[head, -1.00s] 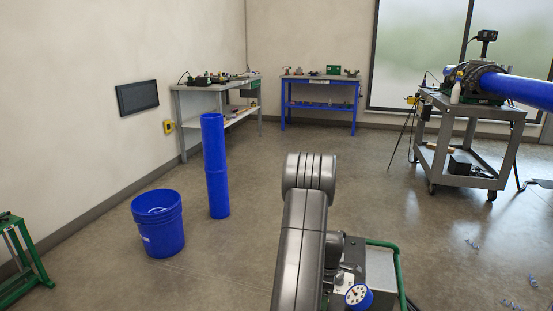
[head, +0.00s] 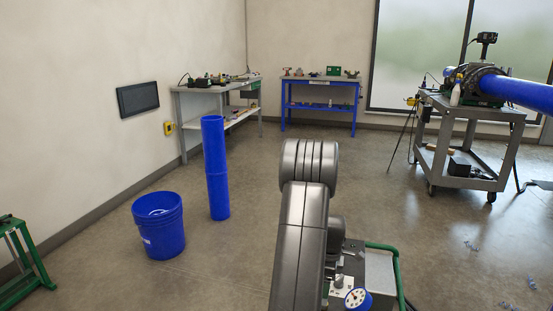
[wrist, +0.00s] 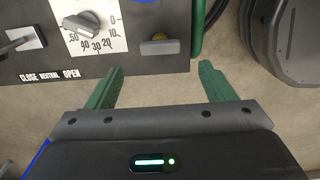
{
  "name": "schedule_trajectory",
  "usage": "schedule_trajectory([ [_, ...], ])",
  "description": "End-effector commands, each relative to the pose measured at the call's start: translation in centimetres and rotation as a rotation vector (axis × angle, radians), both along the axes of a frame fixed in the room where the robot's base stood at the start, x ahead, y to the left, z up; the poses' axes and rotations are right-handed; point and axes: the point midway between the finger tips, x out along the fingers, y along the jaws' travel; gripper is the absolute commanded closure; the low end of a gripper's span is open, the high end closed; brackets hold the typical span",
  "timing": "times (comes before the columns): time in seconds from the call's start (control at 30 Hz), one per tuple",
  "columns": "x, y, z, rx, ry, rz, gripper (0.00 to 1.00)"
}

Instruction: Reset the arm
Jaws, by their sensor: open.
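My gripper (wrist: 160,88) shows in the wrist view with its two green fingers spread apart and nothing between them. It is over the floor beside a grey control panel (wrist: 120,60), which has a dial (wrist: 82,22), a lever (wrist: 20,42) and the words close, neutral and open. In the head view my arm rises in the lower middle and hides my gripper. The unit with a blue-rimmed gauge (head: 357,299) and a green tube frame (head: 385,247) stands just right of my arm.
A blue bucket (head: 158,226) and an upright blue pipe (head: 215,165) stand on the floor at left. A grey cart (head: 470,142) bears the fusion machine and a long blue pipe (head: 520,93) at right. Workbenches line the back.

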Motion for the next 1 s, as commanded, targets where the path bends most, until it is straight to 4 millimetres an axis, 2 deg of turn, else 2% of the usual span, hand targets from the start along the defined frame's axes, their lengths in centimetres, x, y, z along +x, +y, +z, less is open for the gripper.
schedule_trajectory([
  [0.03, 0.1, 0.0, 1.4, -0.001, -0.004, 0.000, 0.24],
  [0.3, 0.1, 0.0, 6.9, -0.001, -0.004, 0.000, 0.24],
  [0.4, -0.1, 0.0, 3.7, 0.001, 0.005, 0.000, 0.24],
  [1.0, -0.1, 0.0, -8.3, 0.001, 0.004, -0.001, 0.24],
])
